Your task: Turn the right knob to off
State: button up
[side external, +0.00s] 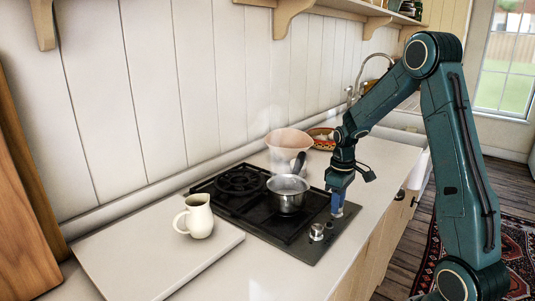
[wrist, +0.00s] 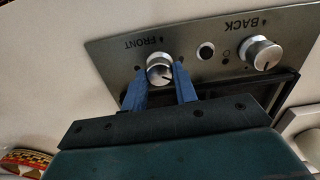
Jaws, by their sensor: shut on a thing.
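My gripper (side external: 338,208) reaches down to the right side of the cooktop (side external: 262,218) in the side view. In the wrist view, its blue fingers (wrist: 160,69) are shut on either side of a silver knob (wrist: 160,74) beside the upside-down word FRONT. The dark mark on this knob slants toward the lower right. A second silver knob (wrist: 260,53), by the word BACK, is free; in the side view a free knob (side external: 317,231) shows nearer the camera. The gripped knob is hidden by the gripper in the side view.
A steel saucepan (side external: 288,200) with a dark handle stands on the cooktop, with faint steam above it. A cream jug (side external: 199,218) stands on a white board (side external: 150,252). A pinkish bowl (side external: 288,141) and a patterned basket (side external: 322,144) stand behind the cooktop.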

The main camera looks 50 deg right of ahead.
jog(key=m, duration=0.5)
jog(key=shift+m, duration=0.3)
jog(key=m, duration=0.4)
jog(key=shift+m, duration=0.4)
jog(key=o, duration=1)
jog(key=shift+c, duration=0.2)
jog(key=shift+r, duration=0.1)
notch_tip(320, 180, up, 14)
